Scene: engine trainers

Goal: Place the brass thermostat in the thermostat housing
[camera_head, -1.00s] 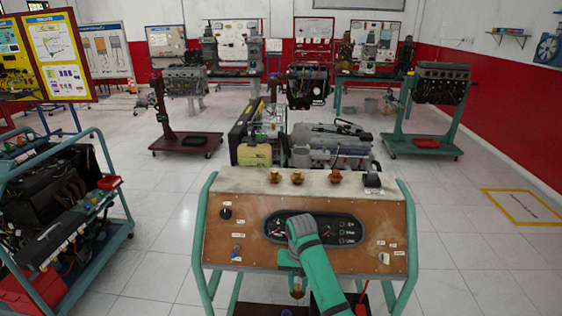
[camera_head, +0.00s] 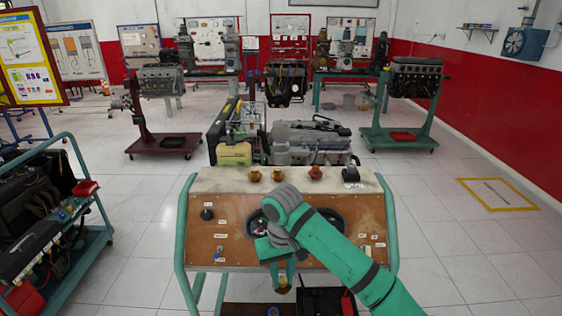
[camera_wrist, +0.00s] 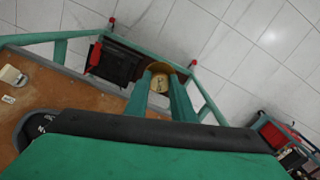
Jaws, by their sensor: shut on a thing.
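My gripper (camera_head: 284,279) hangs in front of the wood-faced console, fingers pointing down. It is shut on a small round brass piece, apparently the thermostat (camera_head: 283,287). In the wrist view the two green fingers (camera_wrist: 161,88) hold this brass piece (camera_wrist: 159,81) between their tips, with its round face visible. It is held clear of the console's front, above its lower part. I cannot pick out the thermostat housing for certain in either view.
The console (camera_head: 225,223) has a pale top ledge bearing several brass fittings (camera_head: 315,172) and a dark block (camera_head: 350,175). A black box (camera_wrist: 118,62) sits low on its frame. Engine stands (camera_head: 410,100) are farther back; open tiled floor lies to the right.

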